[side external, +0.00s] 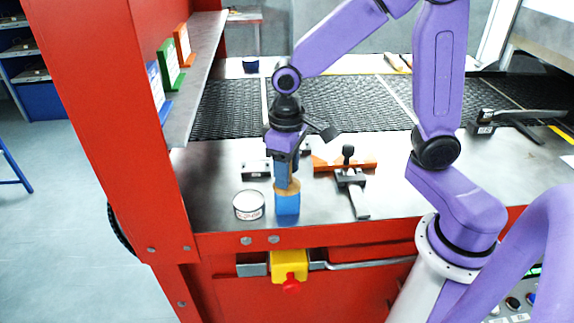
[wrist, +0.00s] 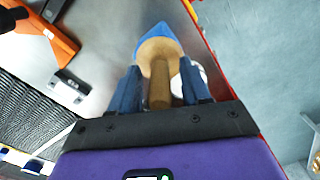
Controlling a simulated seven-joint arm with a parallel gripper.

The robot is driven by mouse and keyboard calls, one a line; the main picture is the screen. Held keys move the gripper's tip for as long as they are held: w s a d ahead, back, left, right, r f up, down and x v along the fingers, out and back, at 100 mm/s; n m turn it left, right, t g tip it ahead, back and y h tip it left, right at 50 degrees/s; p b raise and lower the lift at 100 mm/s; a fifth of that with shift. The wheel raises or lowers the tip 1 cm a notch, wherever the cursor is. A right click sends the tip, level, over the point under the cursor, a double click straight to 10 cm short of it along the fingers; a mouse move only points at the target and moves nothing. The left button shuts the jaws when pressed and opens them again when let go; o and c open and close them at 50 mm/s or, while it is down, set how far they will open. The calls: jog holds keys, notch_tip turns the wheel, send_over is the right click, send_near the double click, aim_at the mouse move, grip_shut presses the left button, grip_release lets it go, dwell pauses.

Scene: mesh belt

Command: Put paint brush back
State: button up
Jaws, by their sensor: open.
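The paint brush has a wooden handle and a blue lower part. In the side external view, its blue part (side external: 287,205) is low at the metal table's front edge, with wood showing above it. My gripper (side external: 287,183) is directly over the brush, pointing down, with its fingers around the handle. In the wrist view, the brush's wooden handle (wrist: 159,90) lies between the two open fingers of my gripper (wrist: 160,88), with a gap on each side. A white round tin (side external: 249,205) stands just left of the brush and shows partly behind a finger in the wrist view (wrist: 182,80).
An orange bar (side external: 330,165) and a black-and-grey clamp (side external: 350,180) lie to the right of my gripper. A dark mesh belt (side external: 340,100) runs behind. The front right tabletop is clear.

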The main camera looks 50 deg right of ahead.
notch_tip(320, 180, up, 13)
jog(key=shift+f, duration=0.15)
jog(key=s+d+f+n, duration=0.2)
jog(key=s+f+n, duration=0.2)
jog(key=s, duration=0.5)
jog(key=s+d+f+n, duration=0.2)
jog(key=s+f+n, duration=0.3)
jog(key=s, duration=0.4)
jog(key=shift+s+d+f, duration=0.15)
jog(key=shift+d+f, duration=0.15)
jog(key=shift+f, duration=0.15)
